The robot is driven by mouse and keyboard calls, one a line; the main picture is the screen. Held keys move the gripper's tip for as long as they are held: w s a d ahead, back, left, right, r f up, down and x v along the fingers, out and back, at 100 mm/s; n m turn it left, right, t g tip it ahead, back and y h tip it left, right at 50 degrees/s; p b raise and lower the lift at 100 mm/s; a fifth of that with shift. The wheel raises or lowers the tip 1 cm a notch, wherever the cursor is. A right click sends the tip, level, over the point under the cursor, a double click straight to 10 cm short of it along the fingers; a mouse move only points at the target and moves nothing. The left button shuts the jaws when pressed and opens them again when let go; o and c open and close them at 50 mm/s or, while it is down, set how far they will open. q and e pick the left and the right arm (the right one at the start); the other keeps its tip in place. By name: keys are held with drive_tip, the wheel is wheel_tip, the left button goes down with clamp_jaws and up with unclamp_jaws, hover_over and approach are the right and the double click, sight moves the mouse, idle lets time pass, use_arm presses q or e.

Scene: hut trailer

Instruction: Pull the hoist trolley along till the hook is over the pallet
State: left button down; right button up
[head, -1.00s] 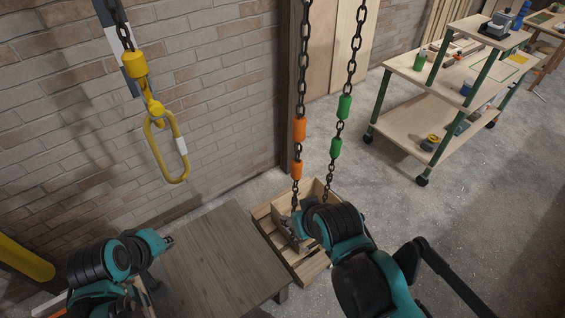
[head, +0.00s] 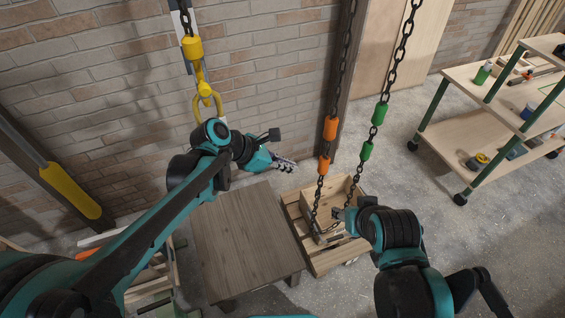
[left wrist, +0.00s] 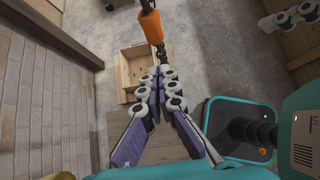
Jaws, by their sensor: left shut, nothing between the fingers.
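The yellow hook (head: 206,92) hangs on its chain in front of the brick wall, left of the pallet; my left arm hides its lower part. The wooden pallet (head: 320,262) stands on the floor with an open wooden crate (head: 345,190) on it. Two chains hang over it, one with orange sleeves (head: 330,128), one with green sleeves (head: 379,114). My left gripper (head: 290,166) is shut and empty, left of the orange-sleeved chain. In the left wrist view an orange sleeve (left wrist: 151,27) shows beyond its fingertips. My right gripper (head: 338,214) is low by the chains; its jaws are unclear. The trolley is out of view.
A wooden table (head: 245,240) stands left of the pallet. A shelf cart (head: 480,130) with green posts stands at the right. A post with a yellow guard (head: 70,190) is at the left. Open concrete floor lies between the pallet and cart.

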use_arm(q)
drive_tip(key=d+f, duration=0.1)
drive_tip(key=d, duration=0.1)
drive_tip(key=w+d+f, duration=0.1)
drive_tip(key=d, duration=0.1)
drive_tip(key=w+d+f, duration=0.1)
drive_tip(key=shift+d, duration=0.4)
drive_tip(key=shift+w+d, duration=0.2)
drive_tip(key=shift+d, duration=0.2)
